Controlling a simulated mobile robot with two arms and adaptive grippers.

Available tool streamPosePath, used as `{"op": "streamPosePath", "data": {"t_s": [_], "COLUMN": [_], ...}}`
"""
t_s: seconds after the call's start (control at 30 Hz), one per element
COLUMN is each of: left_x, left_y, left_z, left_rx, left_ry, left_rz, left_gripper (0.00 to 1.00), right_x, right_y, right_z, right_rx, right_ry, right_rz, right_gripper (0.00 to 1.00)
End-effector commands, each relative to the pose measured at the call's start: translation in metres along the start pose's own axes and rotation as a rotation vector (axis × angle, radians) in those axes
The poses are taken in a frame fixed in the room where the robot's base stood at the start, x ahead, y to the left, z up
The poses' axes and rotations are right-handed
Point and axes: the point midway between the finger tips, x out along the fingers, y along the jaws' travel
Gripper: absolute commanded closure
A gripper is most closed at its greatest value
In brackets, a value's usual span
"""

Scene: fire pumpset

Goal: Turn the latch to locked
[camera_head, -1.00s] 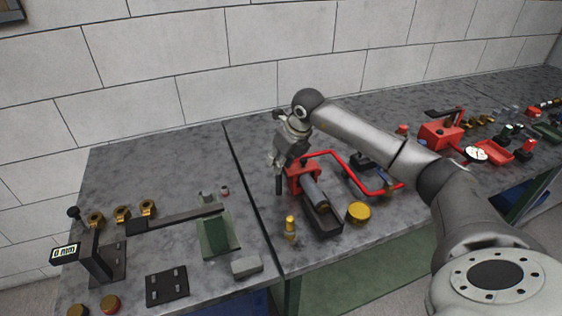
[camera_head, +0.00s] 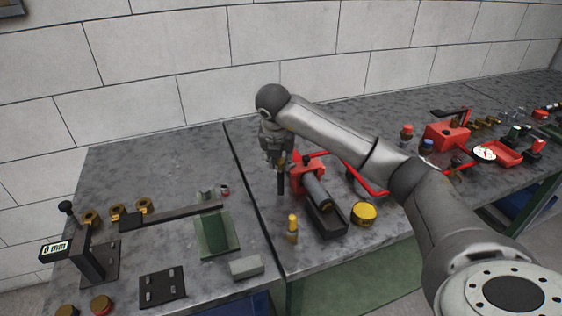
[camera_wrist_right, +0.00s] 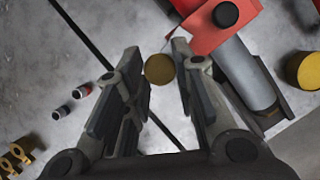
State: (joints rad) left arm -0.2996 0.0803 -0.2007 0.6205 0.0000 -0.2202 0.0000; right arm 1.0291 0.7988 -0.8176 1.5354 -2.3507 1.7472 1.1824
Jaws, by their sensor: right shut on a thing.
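My right gripper (camera_head: 280,161) points down beside the red vise-like block (camera_head: 307,177) on the bench. A thin dark post (camera_head: 281,184) shows below the gripper in the head view. The red block carries a grey cylinder (camera_head: 316,190), also seen in the wrist view (camera_wrist_right: 246,74). I cannot tell for certain which part is the latch, and no locked mark is readable. My left gripper is not in view.
A long red bar (camera_head: 366,181) runs right of the block, behind my arm. A yellow-topped can (camera_head: 363,213) and a small brass piece (camera_head: 292,228) stand in front. A gauge stand (camera_head: 94,262) and green block (camera_head: 217,236) are at left. The back-left bench is clear.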

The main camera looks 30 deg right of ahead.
Motion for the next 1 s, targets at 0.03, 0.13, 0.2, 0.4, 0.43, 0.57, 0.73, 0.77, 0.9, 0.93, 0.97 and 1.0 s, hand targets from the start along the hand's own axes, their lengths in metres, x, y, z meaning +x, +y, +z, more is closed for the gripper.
{"op": "streamPosePath", "data": {"t_s": [0.03, 0.13, 0.2, 0.4, 0.43, 0.57, 0.73, 0.77, 0.9, 0.93, 0.97, 1.0], "left_x": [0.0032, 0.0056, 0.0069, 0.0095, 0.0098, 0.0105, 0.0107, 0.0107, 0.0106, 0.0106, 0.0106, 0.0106], "left_y": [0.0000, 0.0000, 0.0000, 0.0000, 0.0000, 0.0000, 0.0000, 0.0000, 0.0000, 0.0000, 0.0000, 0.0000], "left_z": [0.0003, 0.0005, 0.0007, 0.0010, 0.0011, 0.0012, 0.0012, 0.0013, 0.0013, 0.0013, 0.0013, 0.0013], "left_rx": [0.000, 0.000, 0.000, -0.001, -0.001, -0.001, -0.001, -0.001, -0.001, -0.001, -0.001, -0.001], "left_ry": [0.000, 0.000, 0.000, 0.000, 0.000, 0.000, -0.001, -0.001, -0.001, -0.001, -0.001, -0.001], "left_rz": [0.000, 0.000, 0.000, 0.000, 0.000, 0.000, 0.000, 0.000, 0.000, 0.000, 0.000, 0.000], "left_gripper": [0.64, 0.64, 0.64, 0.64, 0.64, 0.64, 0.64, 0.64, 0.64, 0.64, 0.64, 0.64], "right_x": [-0.0013, -0.0013, -0.0016, -0.0020, -0.0021, -0.0023, -0.0027, -0.0028, -0.0029, -0.0030, -0.0030, -0.0030], "right_y": [0.0018, 0.0021, 0.0023, 0.0026, 0.0028, 0.0025, 0.0023, 0.0023, 0.0022, 0.0022, 0.0022, 0.0022], "right_z": [0.0026, 0.0026, 0.0026, 0.0033, 0.0034, 0.0038, 0.0043, 0.0043, 0.0045, 0.0046, 0.0046, 0.0046], "right_rx": [0.038, 0.104, 0.142, 0.227, 0.235, 0.262, 0.276, 0.277, 0.278, 0.278, 0.278, 0.278], "right_ry": [-0.008, -0.007, -0.007, -0.008, -0.008, -0.007, -0.008, -0.008, -0.008, -0.008, -0.008, -0.008], "right_rz": [-0.008, -0.036, -0.052, -0.086, -0.089, -0.101, -0.107, -0.107, -0.107, -0.107, -0.107, -0.106], "right_gripper": [0.99, 0.99, 0.99, 0.99, 0.99, 0.99, 0.99, 0.99, 0.99, 0.99, 0.99, 0.99]}}
